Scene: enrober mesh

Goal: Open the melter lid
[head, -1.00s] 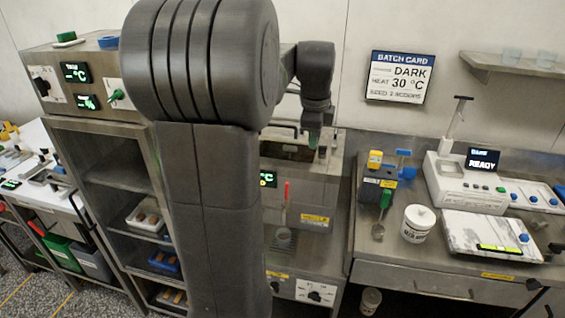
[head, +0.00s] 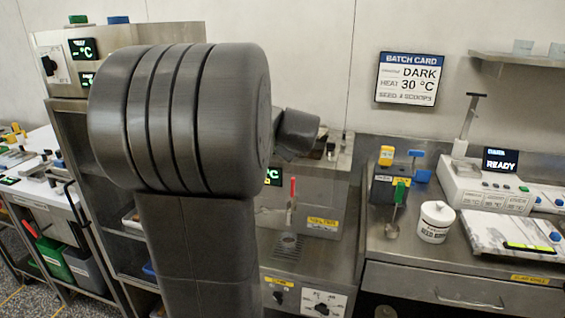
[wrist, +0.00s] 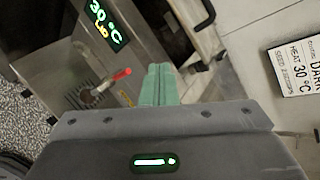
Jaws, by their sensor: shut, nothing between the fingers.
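The melter (head: 320,192) is a steel box with a green temperature display, a red-handled lever and a yellow label, standing behind my arm in the head view. The wrist view shows its display reading 30 °C (wrist: 106,25) and the red lever (wrist: 112,78). A black curved handle (wrist: 207,14) shows at the top of the wrist view, beside a dark area of the melter's top. Whether the lid is open or closed I cannot tell. My gripper (wrist: 159,84), with green fingers, is shut and empty, apart from the handle; my arm hides it in the head view.
A batch card (head: 408,79) hangs on the wall. The right counter holds a white tub (head: 434,222), a scoop with a green handle (head: 397,208) and a white device reading READY (head: 490,185). A steel rack cabinet (head: 80,150) stands left of my arm.

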